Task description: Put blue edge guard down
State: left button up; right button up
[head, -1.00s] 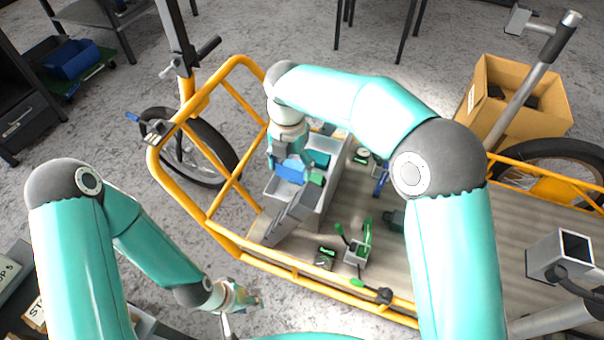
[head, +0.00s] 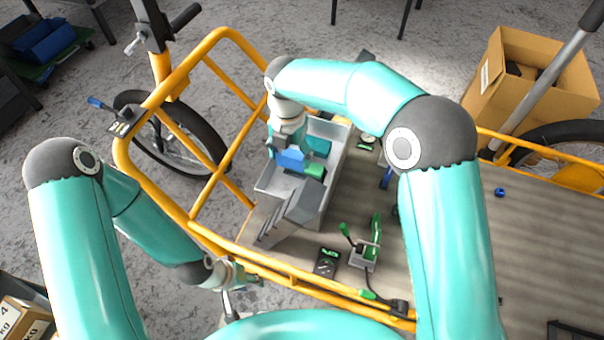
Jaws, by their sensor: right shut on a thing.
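My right gripper (head: 289,155) reaches over the grey open bin (head: 337,159) on the cargo bike's deck. It is shut on the blue edge guard (head: 291,160), which sits low at the bin, between its walls. Whether the guard touches the bin's floor is hard to tell. A green block (head: 315,170) and a teal piece (head: 319,147) lie beside the guard in the bin. My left gripper (head: 248,283) hangs low near the front rail; its fingers are too small and partly hidden to read.
The yellow rail (head: 214,137) rises left of the bin. A dark gauge (head: 327,261) and a small holder with green-handled tools (head: 364,254) stand on the deck (head: 540,240). A cardboard box (head: 484,94) stands at the back right. The right deck is mostly clear.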

jog(key=shift+f, duration=0.7)
jog(key=f+b, duration=0.3)
jog(key=f, duration=0.6)
jog(key=f+b, duration=0.3)
jog(key=f, duration=0.7)
jog(key=shift+w+a+f+b, duration=0.15)
jog(key=shift+a+b, duration=0.05)
jog(key=shift+b, duration=0.1)
jog(key=o, duration=0.9)
jog(key=shift+o, duration=0.2)
notch_tip(320, 180, up, 12)
jog(key=p, duration=0.4)
